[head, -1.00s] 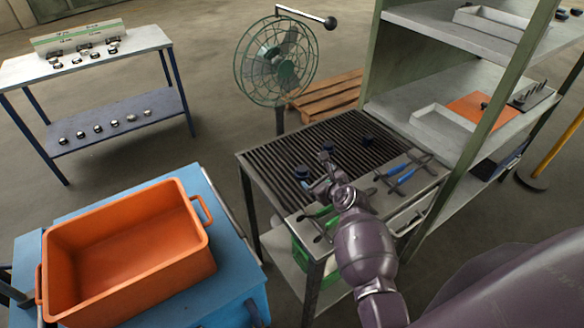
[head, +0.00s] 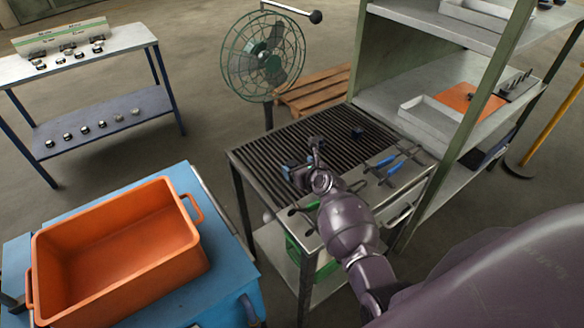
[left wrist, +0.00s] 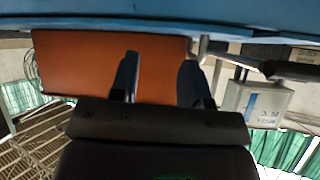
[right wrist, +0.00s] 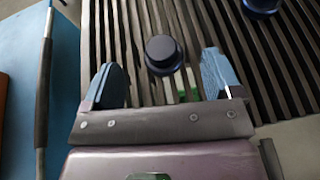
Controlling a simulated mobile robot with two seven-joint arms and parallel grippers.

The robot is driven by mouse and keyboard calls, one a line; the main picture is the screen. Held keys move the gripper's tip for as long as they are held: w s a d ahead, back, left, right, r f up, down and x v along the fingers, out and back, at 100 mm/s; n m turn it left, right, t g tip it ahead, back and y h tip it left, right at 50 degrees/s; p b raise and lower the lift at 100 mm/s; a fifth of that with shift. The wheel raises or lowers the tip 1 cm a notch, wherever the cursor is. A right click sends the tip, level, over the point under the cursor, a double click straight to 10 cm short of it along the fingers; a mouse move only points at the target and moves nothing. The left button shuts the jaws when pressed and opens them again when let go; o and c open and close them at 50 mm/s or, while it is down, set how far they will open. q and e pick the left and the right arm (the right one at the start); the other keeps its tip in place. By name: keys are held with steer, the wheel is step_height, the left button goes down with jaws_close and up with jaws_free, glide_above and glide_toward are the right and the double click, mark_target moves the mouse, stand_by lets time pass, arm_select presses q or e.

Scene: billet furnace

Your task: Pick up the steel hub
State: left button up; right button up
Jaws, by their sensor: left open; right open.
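Dark blue round pieces, which look like the hubs, stand on a slatted grate table (head: 262,150). One hub (head: 316,142) is just behind my right gripper (head: 299,166), and another hub (head: 357,132) stands farther right. In the right wrist view, a hub (right wrist: 164,52) lies ahead between the spread fingers of my right gripper (right wrist: 163,80), not gripped. A second hub (right wrist: 261,5) is cut off at the top edge. My right gripper is open and empty. My left gripper (left wrist: 159,78) is open and empty, seen only in the left wrist view.
Blue-handled tools (head: 384,161) lie on the grate table's right side. An orange bin (head: 118,262) on a blue cart (head: 222,258) stands at the left. A fan (head: 264,57) is behind the table and a shelf rack (head: 390,92) borders it at the right.

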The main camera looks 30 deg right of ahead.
mark_target(293, 164)
steer(key=shift+f+b+x, duration=0.15)
steer(key=shift+f+x, duration=0.05)
steer(key=shift+x, duration=1.1)
steer(key=shift+f+b+x, duration=0.15)
steer(key=shift+x, duration=1.2)
steer(key=shift+s, duration=0.15)
steer(key=c, duration=1.2)
steer(key=shift+r, duration=0.1)
steer(key=shift+c, duration=0.5)
